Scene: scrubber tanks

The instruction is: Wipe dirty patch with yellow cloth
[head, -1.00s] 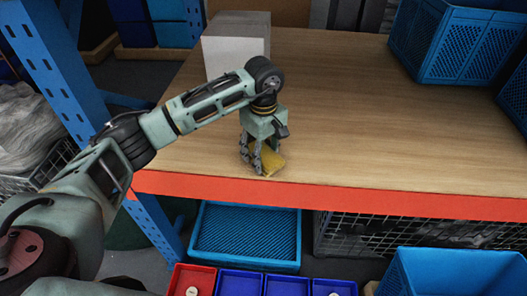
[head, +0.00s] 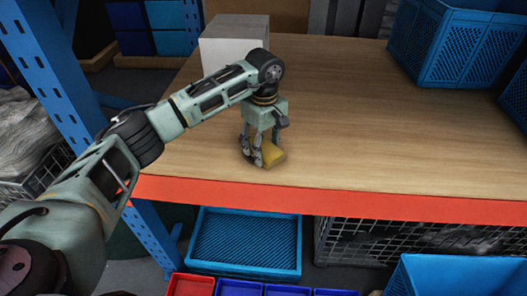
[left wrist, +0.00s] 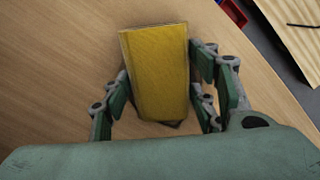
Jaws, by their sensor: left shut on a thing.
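The yellow cloth (head: 271,154) is a small folded block on the wooden shelf, close to its front edge. My left gripper (head: 258,155) points down and is shut on it. In the left wrist view the cloth (left wrist: 160,70) sits between the fingers (left wrist: 163,95), which grip its two sides. A small dark bit shows on the wood at the cloth's lower end in that view. It may be part of the dirty patch or shadow; I cannot tell. The rest of any dirty patch is hidden or not visible. My right gripper is not in view.
A white-grey box (head: 235,45) stands on the shelf behind my left forearm. A blue crate (head: 447,45) stands at the back right. The orange shelf edge (head: 350,196) runs along the front. The wood (head: 370,120) right of the gripper is clear.

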